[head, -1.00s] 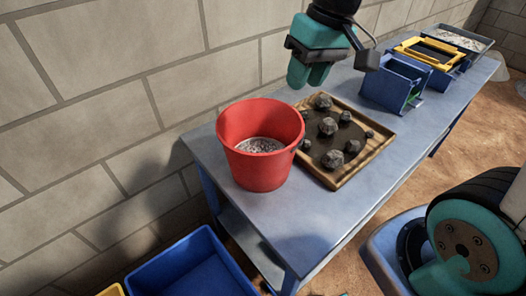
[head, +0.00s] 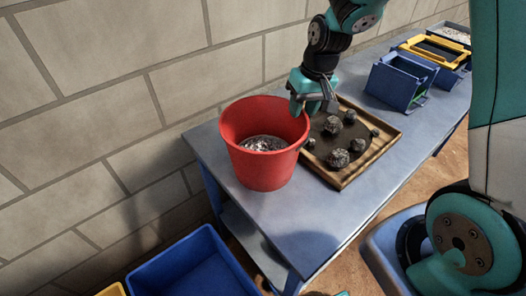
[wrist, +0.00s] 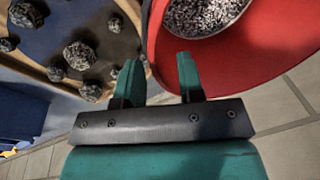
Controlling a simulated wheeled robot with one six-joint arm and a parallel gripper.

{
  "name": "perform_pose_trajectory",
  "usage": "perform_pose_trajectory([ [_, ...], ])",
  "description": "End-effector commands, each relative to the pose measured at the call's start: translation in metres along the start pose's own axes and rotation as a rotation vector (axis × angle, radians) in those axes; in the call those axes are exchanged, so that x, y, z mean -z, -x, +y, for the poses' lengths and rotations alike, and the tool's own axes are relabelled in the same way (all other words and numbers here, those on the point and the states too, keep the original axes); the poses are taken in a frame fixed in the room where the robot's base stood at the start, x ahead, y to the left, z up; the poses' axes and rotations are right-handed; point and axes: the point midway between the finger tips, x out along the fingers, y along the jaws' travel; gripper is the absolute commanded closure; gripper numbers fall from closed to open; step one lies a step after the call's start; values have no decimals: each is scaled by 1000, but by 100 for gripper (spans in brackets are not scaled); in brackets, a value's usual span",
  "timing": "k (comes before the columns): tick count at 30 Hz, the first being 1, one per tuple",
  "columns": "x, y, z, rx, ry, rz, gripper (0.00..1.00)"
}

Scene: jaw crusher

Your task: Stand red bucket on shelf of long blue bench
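The red bucket (head: 262,166), with grey grit inside, stands upright on the top of the long blue bench (head: 300,215), near its near end. The bench's lower shelf (head: 241,230) shows partly below the top. My gripper (head: 308,108) is at the bucket's right rim. In the wrist view my gripper (wrist: 158,78) is open, its two teal fingers apart. One finger lies toward the bucket (wrist: 235,50) and the other toward the tray, with the rim showing between them. I cannot tell whether the fingers touch the rim.
A wooden tray (head: 378,158) with several dark rocks stands right beside the bucket. Blue box-like parts (head: 398,82) and a yellow-framed one (head: 436,50) stand farther along the bench. A block wall (head: 90,80) runs behind. A blue bin (head: 190,268) is on the floor at the near end.

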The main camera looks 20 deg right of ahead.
Motion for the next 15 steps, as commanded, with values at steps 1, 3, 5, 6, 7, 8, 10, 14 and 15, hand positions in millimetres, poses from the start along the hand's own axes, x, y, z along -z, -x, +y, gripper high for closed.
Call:
perform_pose_trajectory([
  [1, -1, -4, 0, 0, 0, -2, 65],
  [3, -2, -13, 0, 0, 0, -6, 65],
  [5, -3, -22, -1, 0, 0, -7, 65],
  [6, -3, -29, -1, 0, 1, -7, 65],
  [7, -3, -34, -1, 0, 1, -5, 65],
  [8, -3, -38, -1, 0, 1, -5, 65],
  [10, -2, -46, -1, 0, 0, -3, 65],
  [14, -2, -51, 0, 0, 0, 0, 65],
  [15, -2, -51, 0, 0, 0, 1, 65],
])
